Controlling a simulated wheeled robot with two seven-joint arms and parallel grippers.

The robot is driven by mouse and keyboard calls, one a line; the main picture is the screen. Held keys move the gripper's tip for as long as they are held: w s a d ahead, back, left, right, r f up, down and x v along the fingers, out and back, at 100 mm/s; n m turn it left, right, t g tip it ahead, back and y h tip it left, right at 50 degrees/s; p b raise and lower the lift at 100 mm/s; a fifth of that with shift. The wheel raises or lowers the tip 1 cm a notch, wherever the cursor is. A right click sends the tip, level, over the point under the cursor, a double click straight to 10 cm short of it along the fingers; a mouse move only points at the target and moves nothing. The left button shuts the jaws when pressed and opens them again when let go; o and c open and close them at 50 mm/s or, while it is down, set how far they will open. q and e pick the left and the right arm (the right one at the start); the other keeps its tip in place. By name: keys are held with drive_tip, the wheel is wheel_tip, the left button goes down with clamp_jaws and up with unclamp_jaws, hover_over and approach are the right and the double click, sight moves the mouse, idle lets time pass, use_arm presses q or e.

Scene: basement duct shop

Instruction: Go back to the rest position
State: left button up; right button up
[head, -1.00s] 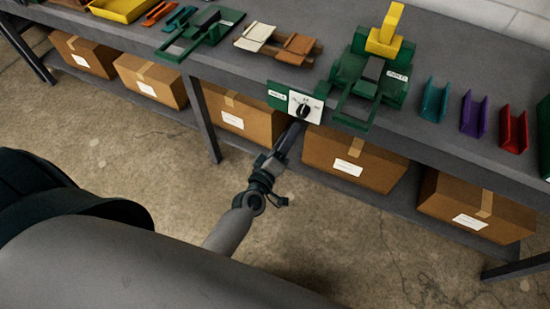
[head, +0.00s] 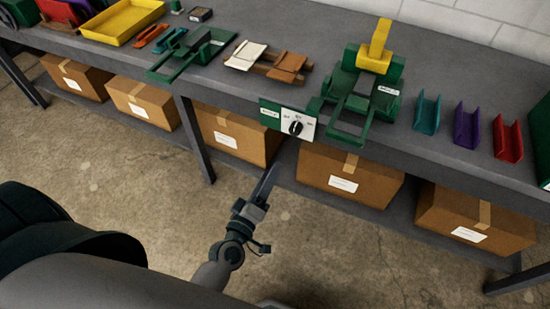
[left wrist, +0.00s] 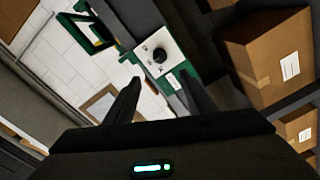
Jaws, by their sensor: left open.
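My left gripper (head: 268,180) is in front of the bench, below its front edge and apart from the switch plate. It is open and holds nothing; its two dark fingers also show in the left wrist view (left wrist: 160,98). A white switch plate with a black knob (head: 296,127) and a green label strip sits on the bench's front edge. The knob also shows in the left wrist view (left wrist: 160,56), beyond the fingers. My right gripper is in neither view.
The grey bench (head: 225,87) carries a green machine with a yellow lever (head: 378,45), a yellow tray (head: 122,22) and coloured channel pieces (head: 466,125). Several cardboard boxes (head: 350,174) stand on the shelf below. The concrete floor (head: 130,180) in front is clear.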

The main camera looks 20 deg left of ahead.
use_arm(q)
drive_tip(key=s+d+f+m+g+h, duration=0.1)
drive_tip(key=s+f+m+g, duration=0.3)
drive_tip(key=f, duration=0.8)
drive_tip(key=s+f+m+g, duration=0.2)
drive_tip(key=s+f, duration=0.3)
drive_tip(key=f, duration=0.7)
drive_tip(key=s+d+f+m+g+h, duration=0.1)
drive_tip(key=s+f+m+g, duration=0.3)
drive_tip(key=f, duration=0.8)
drive_tip(key=s+a+f+m+g, duration=0.1)
drive_tip(key=s+a+f+g, duration=0.1)
drive_tip(key=s+f, duration=0.3)
drive_tip(key=s+a+f+m+g+y, duration=0.1)
drive_tip(key=s+f, duration=0.4)
drive_tip(key=s, duration=0.9)
drive_tip(key=s+a+f+m+g+y, duration=0.1)
drive_tip(key=s+a+f+m+g, duration=0.1)
drive_tip(key=s+a+f, duration=0.3)
drive_tip(key=s+f+g, duration=0.1)
drive_tip(key=s, duration=0.3)
drive_tip(key=shift+s+m+g, duration=0.3)
drive_tip(key=shift+m+g, duration=0.1)
